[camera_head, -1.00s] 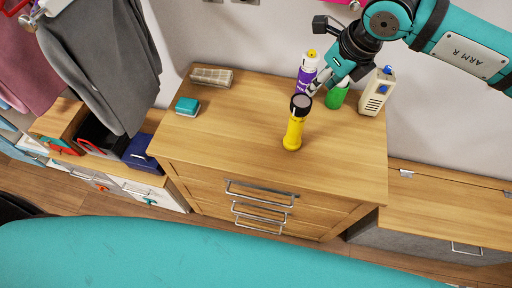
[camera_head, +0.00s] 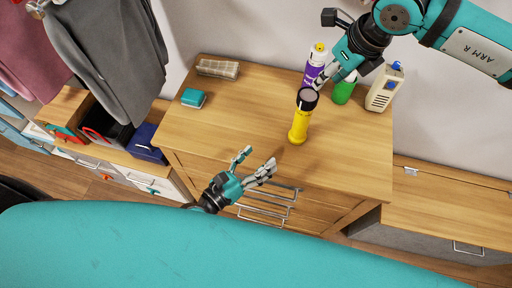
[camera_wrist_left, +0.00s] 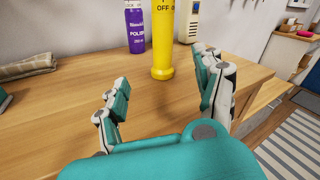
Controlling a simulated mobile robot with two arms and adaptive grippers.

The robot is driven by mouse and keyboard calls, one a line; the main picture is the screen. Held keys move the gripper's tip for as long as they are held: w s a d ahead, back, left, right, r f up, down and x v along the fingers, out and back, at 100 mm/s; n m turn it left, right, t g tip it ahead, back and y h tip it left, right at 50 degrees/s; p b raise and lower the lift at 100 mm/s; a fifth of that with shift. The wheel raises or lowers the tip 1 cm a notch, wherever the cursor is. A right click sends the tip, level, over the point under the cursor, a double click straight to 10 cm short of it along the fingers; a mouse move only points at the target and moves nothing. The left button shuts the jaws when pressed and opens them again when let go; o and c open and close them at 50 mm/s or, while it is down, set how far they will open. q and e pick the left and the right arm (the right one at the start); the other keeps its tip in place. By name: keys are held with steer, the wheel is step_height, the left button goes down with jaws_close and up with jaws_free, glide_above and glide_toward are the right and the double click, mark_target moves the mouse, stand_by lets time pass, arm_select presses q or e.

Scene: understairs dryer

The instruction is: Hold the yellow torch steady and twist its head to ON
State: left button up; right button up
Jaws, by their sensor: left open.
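The yellow torch (camera_head: 299,126) stands upright on the wooden dresser top, with its dark head (camera_head: 307,99) uppermost. In the left wrist view the torch's yellow body (camera_wrist_left: 163,45) rises between my fingers, farther off, with the word OFF near the top edge; its head is out of frame. My left gripper (camera_head: 258,157) is open and empty at the dresser's front edge, in front of the torch and to its left, not touching it. My right gripper (camera_head: 334,80) is just behind and above the torch head, apart from it as far as I can see; its finger gap is unclear.
A purple spray can (camera_head: 313,70), a green container (camera_head: 343,91) and a beige device (camera_head: 382,89) stand behind the torch, close to my right gripper. A teal block (camera_head: 193,98) and a rolled cloth (camera_head: 218,68) lie at the left. The dresser top between is clear.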

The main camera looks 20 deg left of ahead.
mark_target(298, 118)
arm_select(q)
steer(key=w+d+r+m, duration=0.1)
steer(key=w+d, duration=0.2)
steer(key=w, duration=0.2)
steer(key=w+d+r+m+h, duration=0.1)
steer(key=w+d, duration=0.2)
steer(key=w, duration=0.2)
steer(key=w+d+r+m, duration=0.1)
steer(key=w+d+m, duration=0.1)
steer(key=w, duration=0.3)
steer(key=shift+w+d+r, duration=0.25)
steer(key=shift+d+r, duration=0.1)
steer(key=shift+d, duration=0.25)
steer(key=shift+c, duration=0.3)
jaws_close()
